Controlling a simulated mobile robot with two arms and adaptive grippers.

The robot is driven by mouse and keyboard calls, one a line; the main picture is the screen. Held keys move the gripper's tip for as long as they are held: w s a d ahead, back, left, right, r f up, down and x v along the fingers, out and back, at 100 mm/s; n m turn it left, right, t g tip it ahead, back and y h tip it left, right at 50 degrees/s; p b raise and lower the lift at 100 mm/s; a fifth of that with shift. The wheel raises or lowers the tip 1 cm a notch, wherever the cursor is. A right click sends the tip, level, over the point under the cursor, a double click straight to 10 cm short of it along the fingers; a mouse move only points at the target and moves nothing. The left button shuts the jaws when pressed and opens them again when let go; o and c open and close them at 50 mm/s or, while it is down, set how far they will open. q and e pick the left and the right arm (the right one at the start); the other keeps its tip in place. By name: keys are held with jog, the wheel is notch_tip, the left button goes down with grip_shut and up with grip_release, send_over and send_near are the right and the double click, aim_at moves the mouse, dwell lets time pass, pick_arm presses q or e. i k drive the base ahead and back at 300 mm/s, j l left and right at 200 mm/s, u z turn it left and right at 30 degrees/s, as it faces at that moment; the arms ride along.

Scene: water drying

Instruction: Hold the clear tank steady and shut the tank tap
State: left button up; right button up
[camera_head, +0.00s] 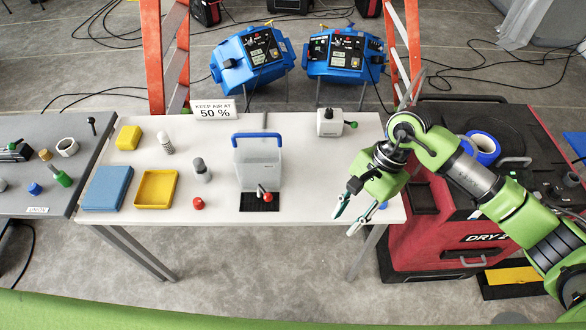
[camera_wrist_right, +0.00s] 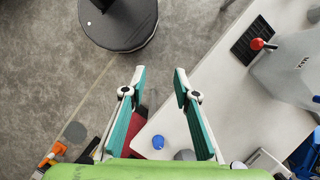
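The clear tank (camera_head: 258,168) stands upright on the white table, with a blue handle (camera_head: 257,136) across its top. The tank tap (camera_head: 264,193) has a red knob and sits low on the tank's front, above a black mat (camera_head: 260,207). In the right wrist view the tank (camera_wrist_right: 292,72) and the red tap knob (camera_wrist_right: 258,44) show at the upper right. My right gripper (camera_head: 345,222) is open and empty at the table's front right corner, to the right of the tank and apart from it. It also shows open in the right wrist view (camera_wrist_right: 160,78). My left gripper is not in view.
A yellow tray (camera_head: 158,173), blue sponge-like block (camera_head: 107,205), grey bottle (camera_head: 202,170) and red knob-like piece (camera_head: 198,203) lie left of the tank. A white box (camera_head: 329,123) stands at the back right. The table between tank and right gripper is clear.

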aim_at(269, 197)
jog(key=j+z, duration=0.85)
jog(key=i+j+z, duration=0.1)
jog(key=j, duration=0.65)
jog(key=i+j+z, duration=0.1)
jog(key=j, duration=0.65)
